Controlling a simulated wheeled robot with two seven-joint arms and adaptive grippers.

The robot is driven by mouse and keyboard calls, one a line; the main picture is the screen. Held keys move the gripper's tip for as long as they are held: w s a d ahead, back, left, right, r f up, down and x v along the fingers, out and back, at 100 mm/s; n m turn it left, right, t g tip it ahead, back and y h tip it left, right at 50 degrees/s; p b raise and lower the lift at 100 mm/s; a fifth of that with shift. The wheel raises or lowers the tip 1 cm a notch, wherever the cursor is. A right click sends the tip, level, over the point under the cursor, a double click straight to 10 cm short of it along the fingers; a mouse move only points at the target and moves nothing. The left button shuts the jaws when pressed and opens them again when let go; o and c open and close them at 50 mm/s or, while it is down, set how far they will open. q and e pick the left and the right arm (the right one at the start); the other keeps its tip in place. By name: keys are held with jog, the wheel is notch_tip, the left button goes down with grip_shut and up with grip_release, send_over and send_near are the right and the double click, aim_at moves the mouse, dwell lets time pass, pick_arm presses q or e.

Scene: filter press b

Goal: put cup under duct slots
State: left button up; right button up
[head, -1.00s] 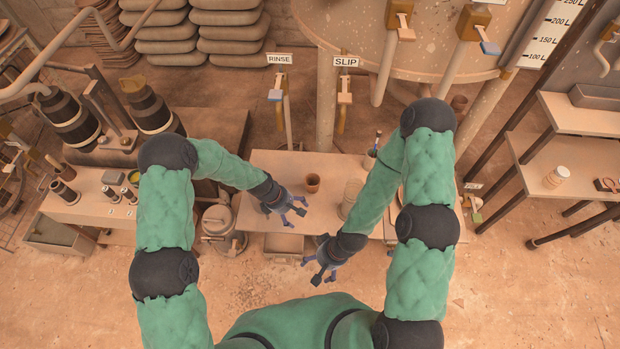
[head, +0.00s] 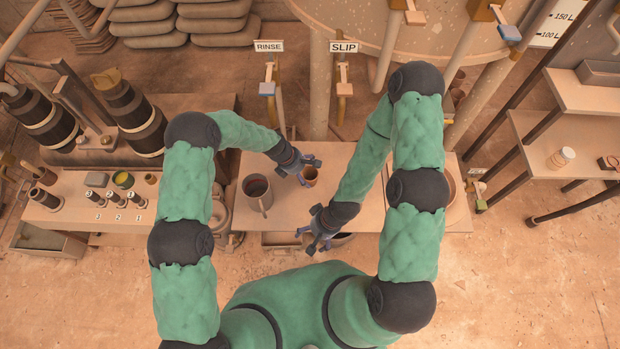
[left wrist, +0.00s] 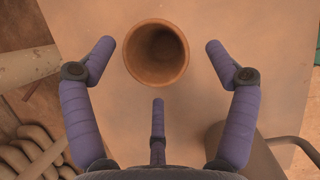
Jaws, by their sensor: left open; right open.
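A small brown cup (head: 309,175) stands on the bench (head: 338,157), right at the fingers of my left gripper (head: 308,170). In the left wrist view the cup (left wrist: 156,53) is upright, its round mouth facing the camera. It sits between and slightly beyond the spread fingertips of the left gripper (left wrist: 160,60), with gaps on both sides. The left gripper is open and empty. My right gripper (head: 314,238) is open and empty at the bench's front edge. I cannot make out the duct slots.
A grey mug with a handle (head: 257,190) stands left of the cup. Taps hang under the RINSE sign (head: 269,46) and the SLIP sign (head: 343,46) behind the bench. Black cylinders (head: 41,117) stand at the left. Shelves (head: 568,150) stand at the right.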

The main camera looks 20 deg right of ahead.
aim_at(310, 177)
pick_arm(q)
jog(key=b+x, duration=0.2)
jog(key=x, duration=0.3)
jog(key=c, duration=1.3)
